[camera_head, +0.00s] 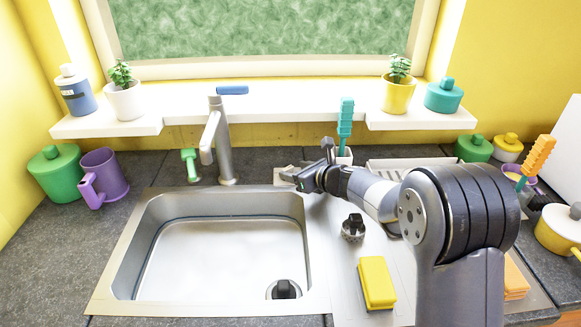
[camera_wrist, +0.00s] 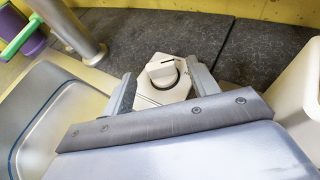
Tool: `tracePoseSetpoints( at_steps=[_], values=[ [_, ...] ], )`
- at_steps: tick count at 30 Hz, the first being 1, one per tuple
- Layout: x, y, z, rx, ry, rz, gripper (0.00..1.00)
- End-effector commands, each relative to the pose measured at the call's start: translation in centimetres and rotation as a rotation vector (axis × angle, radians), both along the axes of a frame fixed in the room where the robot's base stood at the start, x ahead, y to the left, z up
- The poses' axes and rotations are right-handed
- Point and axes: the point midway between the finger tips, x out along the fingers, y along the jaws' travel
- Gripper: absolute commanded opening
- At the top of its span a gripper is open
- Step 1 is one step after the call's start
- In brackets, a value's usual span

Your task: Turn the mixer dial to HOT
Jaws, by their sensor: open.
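The mixer dial (camera_wrist: 161,70) is a pale round knob with a raised grip and a short dark mark, set on a light plate (camera_wrist: 147,96) behind the sink. No HOT lettering is readable. My gripper (camera_wrist: 163,86) is open, with one finger on each side of the dial in the wrist view. I cannot tell whether the fingers touch it. In the head view my gripper (camera_head: 308,170) is right of the faucet (camera_head: 224,150) and hides most of the dial; only part of the plate (camera_head: 284,171) shows.
The sink (camera_head: 220,255) lies in front, with a black plug (camera_head: 284,289). A dark-topped knob-like item (camera_head: 354,227) and a yellow sponge (camera_head: 376,283) are on the drainboard. A holder with a teal brush (camera_head: 345,125) stands close behind my gripper. A green-topped dispenser (camera_head: 190,163) is left of the faucet.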

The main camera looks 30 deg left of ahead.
Motion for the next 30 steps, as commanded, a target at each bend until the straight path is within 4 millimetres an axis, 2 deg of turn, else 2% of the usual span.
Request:
tracePoseSetpoints(
  at_steps=[3, 7, 19, 30],
  values=[
    [0.5, 1.4, -0.5, 0.0, 0.002, 0.001, 0.56],
    [0.9, 2.3, -1.0, 0.001, 0.002, 0.0, 0.56],
    [1.2, 2.7, -1.2, 0.0, 0.0, -0.001, 0.56],
    [1.1, 2.7, -1.2, 0.0, 0.001, 0.0, 0.27]
  ],
)
